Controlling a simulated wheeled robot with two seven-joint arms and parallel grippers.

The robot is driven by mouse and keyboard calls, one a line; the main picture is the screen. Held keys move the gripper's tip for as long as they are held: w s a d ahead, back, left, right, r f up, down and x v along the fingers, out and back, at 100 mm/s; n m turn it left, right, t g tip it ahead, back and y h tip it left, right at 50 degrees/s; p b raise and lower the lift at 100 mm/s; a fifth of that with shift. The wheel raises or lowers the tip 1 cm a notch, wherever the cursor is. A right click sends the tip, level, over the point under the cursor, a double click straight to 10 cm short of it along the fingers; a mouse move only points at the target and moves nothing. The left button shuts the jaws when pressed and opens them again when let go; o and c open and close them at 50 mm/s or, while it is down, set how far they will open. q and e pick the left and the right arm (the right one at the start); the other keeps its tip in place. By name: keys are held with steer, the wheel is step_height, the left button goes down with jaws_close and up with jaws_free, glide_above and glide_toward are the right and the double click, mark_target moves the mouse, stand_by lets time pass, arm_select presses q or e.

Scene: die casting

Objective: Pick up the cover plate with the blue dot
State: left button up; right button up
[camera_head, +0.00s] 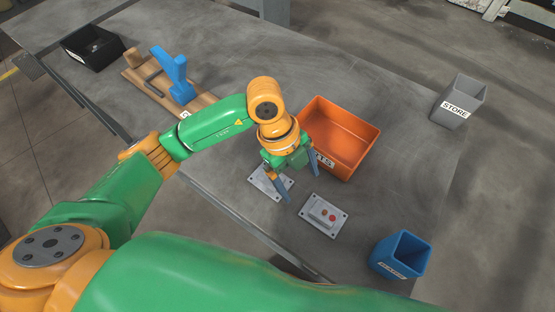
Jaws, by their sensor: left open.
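A grey cover plate (258,184) lies on the table, partly hidden below my left gripper. I cannot make out a blue dot on it. A second grey cover plate (316,221), with red dots on its raised middle, lies in full view to the right and nearer the table's front edge. My left gripper (302,189) is open and points down over the first plate's right side. My right gripper is not in view.
An orange bin (357,122) stands just beyond the left gripper. A blue bin (400,255) stands at front right and a grey STORE bin (462,100) at far right. A wooden board (143,75) with a blue upright and a black box (92,52) are at left.

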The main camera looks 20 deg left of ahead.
arm_select(q)
steer(key=w+a+y, duration=0.1)
steer(key=a, duration=0.1)
steer(key=w+a+n+y, duration=0.1)
steer(key=a, duration=0.1)
steer(key=w+a+n+y, duration=0.1)
steer(key=a, duration=0.2)
steer(key=shift+w+t+y, duration=0.15)
steer(key=shift+t+y, duration=0.15)
steer(key=shift+t, duration=0.1)
steer(key=f, duration=0.1)
steer(key=s+f+p, duration=0.1)
steer(key=f, duration=0.1)
steer(key=shift+a+p, duration=0.1)
steer(key=shift+p, duration=0.2)
step_height(320, 180, down, 3)
steer(key=shift+w+f, duration=0.1)
steer(key=shift+f, duration=0.35)
steer(key=shift+r, duration=0.1)
jaws_close()
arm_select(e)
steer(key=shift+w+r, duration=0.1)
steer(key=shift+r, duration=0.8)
